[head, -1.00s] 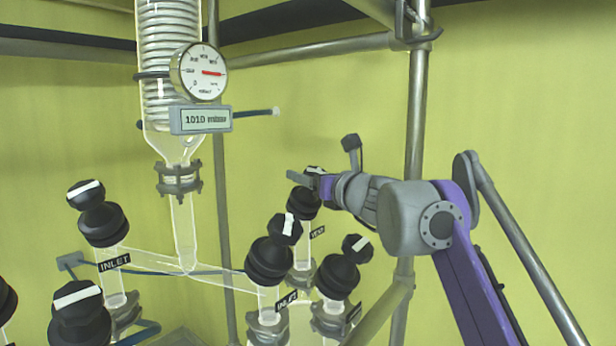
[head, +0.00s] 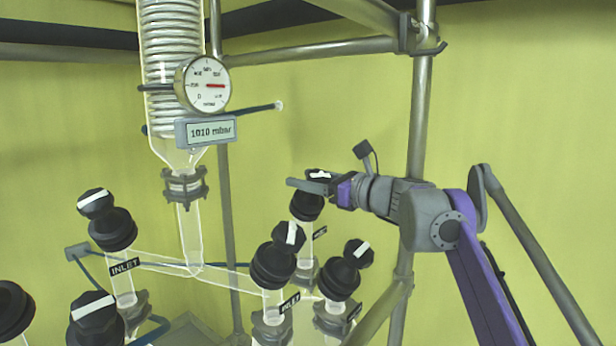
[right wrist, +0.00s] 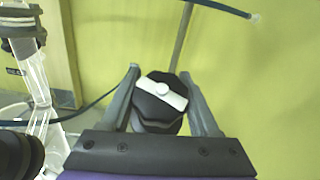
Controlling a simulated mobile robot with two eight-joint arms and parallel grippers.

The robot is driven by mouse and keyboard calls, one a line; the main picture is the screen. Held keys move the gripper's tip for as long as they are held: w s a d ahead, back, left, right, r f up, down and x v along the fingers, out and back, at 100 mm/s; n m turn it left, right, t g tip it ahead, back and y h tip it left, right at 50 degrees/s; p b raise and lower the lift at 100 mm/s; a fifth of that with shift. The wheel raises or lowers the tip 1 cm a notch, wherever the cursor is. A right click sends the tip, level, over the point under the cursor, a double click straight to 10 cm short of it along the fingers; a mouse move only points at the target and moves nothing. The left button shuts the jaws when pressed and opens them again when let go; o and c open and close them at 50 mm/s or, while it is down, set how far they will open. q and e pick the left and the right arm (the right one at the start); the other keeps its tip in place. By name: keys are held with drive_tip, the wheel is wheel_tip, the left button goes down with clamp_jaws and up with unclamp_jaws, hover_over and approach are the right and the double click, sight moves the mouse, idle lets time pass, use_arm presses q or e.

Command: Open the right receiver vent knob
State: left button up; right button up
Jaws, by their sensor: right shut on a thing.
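The vent knob (head: 318,174) is black with a white bar on top and sits on the rearmost black valve (head: 307,206) of the right-hand group. A small label (head: 320,232), too slanted to read well, is below it. My right gripper (head: 308,184) reaches in from the right and is shut on this knob. In the right wrist view the knob (right wrist: 158,100) is between the two fingers of the gripper (right wrist: 160,74), its white bar running across the gap, slightly slanted. My left gripper is not in view.
Two similar black knobs (head: 288,238) (head: 357,253) stand close in front of the held one. More valves are at left, one with an INLET label (head: 124,266). A gauge (head: 203,84) and a display (head: 206,131) reading 1010 mbar hang above. A metal post (head: 420,120) rises behind my arm.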

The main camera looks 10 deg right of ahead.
drive_tip(key=o, duration=1.4)
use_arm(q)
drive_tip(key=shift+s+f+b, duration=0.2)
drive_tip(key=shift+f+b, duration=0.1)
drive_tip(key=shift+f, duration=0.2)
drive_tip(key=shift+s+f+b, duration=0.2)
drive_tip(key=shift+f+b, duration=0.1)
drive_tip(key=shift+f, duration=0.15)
use_arm(e)
drive_tip(key=shift+v, duration=5.45)
